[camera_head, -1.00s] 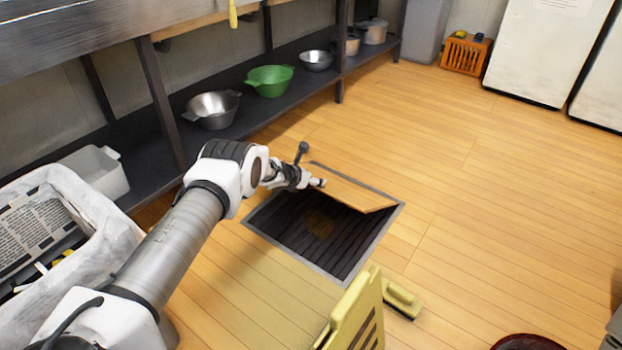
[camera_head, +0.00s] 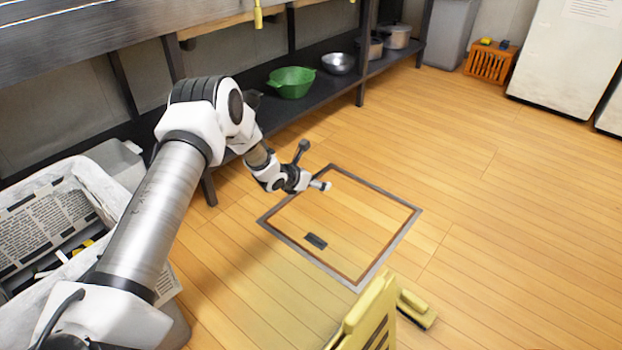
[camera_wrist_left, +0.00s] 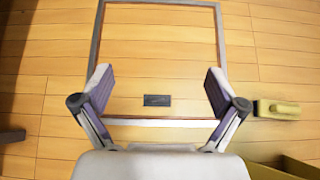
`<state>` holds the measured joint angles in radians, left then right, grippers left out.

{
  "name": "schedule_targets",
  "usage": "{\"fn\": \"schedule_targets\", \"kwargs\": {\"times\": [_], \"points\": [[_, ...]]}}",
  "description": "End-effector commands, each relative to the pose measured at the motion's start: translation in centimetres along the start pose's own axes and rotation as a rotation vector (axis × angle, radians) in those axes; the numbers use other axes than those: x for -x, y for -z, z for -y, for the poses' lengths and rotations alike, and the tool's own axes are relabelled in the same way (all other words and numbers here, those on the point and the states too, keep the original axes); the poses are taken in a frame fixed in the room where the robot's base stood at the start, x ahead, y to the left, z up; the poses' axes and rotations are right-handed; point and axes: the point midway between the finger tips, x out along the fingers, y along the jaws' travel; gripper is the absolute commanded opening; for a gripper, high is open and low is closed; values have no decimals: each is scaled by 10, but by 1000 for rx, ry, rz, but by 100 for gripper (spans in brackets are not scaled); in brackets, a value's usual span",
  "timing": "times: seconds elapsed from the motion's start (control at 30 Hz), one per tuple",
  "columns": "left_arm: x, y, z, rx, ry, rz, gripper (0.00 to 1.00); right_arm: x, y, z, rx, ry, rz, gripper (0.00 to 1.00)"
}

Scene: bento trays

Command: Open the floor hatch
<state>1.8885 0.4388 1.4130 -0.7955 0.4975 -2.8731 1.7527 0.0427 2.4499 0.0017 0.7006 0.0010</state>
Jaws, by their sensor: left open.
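The floor hatch (camera_head: 365,220) lies flat and closed in its grey metal frame, its wooden lid level with the floor. A dark recessed handle (camera_head: 316,241) sits near the lid's front-left edge; it also shows in the left wrist view (camera_wrist_left: 157,100). My left gripper (camera_head: 322,185) is above the back-left part of the hatch in the head view. In the left wrist view my left gripper (camera_wrist_left: 158,78) has its fingers wide apart with nothing between them, and the handle appears below the space between the fingertips. My right gripper is not in view.
A yellow panel-like stand (camera_head: 366,315) and a yellow-topped brush (camera_head: 416,308) are in front of the hatch. A white-lined bin (camera_head: 98,192) is at the left. A low shelf with a green colander (camera_head: 291,83) runs along the wall.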

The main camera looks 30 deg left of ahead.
Motion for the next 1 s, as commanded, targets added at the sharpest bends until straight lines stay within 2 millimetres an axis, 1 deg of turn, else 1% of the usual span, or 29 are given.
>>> {"fn": "schedule_targets", "kwargs": {"times": [0.03,0.13,0.6,0.67,0.7,0.73,0.77,0.83,0.87,0.9,0.93,0.97,1.0], "points": [[8,0,0,3,0,0,96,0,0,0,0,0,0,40],[15,0,1,0,1,0,96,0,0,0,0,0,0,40],[16,0,1,-1,1,0,96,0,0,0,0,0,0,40],[17,0,1,-1,1,-3,96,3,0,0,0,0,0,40],[18,0,5,-6,6,-11,96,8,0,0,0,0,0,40],[18,-1,13,-19,16,-22,96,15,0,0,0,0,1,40],[18,2,24,-30,30,-39,96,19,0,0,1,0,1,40],[21,24,55,-38,70,-102,96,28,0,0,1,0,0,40],[25,38,71,-32,88,-139,96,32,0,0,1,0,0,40],[33,59,94,-9,110,-194,96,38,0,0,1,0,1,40],[42,77,112,36,121,-241,96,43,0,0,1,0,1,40],[52,95,130,107,125,-292,96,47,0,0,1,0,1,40],[68,120,151,234,114,-363,96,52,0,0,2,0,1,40]]}}
